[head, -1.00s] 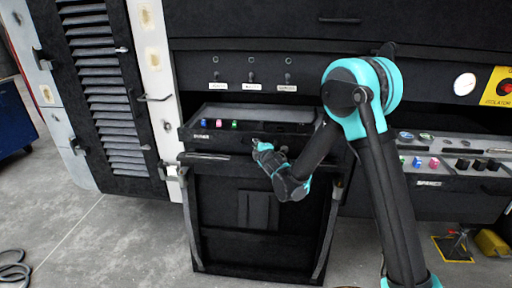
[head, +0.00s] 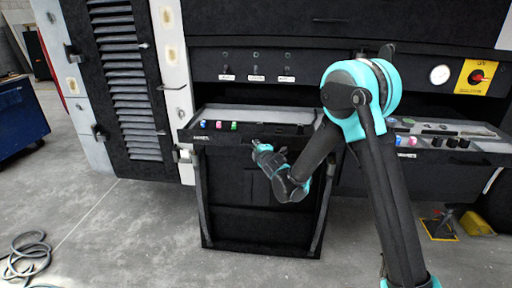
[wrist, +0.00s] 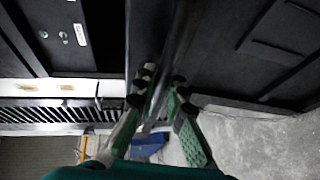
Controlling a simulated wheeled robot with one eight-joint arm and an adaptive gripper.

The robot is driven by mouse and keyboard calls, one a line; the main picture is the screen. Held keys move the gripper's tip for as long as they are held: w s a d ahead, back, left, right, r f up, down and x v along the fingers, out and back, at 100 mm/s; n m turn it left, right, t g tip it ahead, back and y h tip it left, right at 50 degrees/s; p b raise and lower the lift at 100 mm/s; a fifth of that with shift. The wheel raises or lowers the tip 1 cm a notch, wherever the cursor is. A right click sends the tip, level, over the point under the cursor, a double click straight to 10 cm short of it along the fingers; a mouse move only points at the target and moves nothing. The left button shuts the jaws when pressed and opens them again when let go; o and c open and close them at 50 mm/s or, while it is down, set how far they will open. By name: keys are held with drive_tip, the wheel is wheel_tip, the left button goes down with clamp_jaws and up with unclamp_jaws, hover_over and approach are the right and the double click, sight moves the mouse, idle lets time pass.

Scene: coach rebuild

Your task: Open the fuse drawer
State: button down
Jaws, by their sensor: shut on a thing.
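The drawer (head: 190,132) stands out from the dark coach side in the head view, with pink, blue and green pieces (head: 219,125) at its left and dark pieces towards its right. Its front label is too small to read for certain. My gripper (head: 257,146) is at the middle of the drawer's front edge. In the wrist view my gripper (wrist: 160,92) is shut on a dark bar (wrist: 172,62), which looks like the drawer's handle. The fingers and arm hide part of the bar and drawer front.
A second drawer-like tray (head: 470,143) with coloured and black pieces is on the right, behind my arm. Levers (head: 256,72) stand above the drawer. A blue cabinet (head: 20,115) and a coiled hose (head: 28,255) are on the left. The grey floor between is clear.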

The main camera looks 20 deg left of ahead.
drive_tip(key=c, duration=1.6)
unclamp_jaws()
drive_tip(key=shift+o, duration=0.2)
drive_tip(key=shift+d, duration=0.1)
drive_tip(key=v, duration=1.1)
drive_tip(key=shift+s+d, duration=0.25)
drive_tip(key=shift+s, duration=0.05)
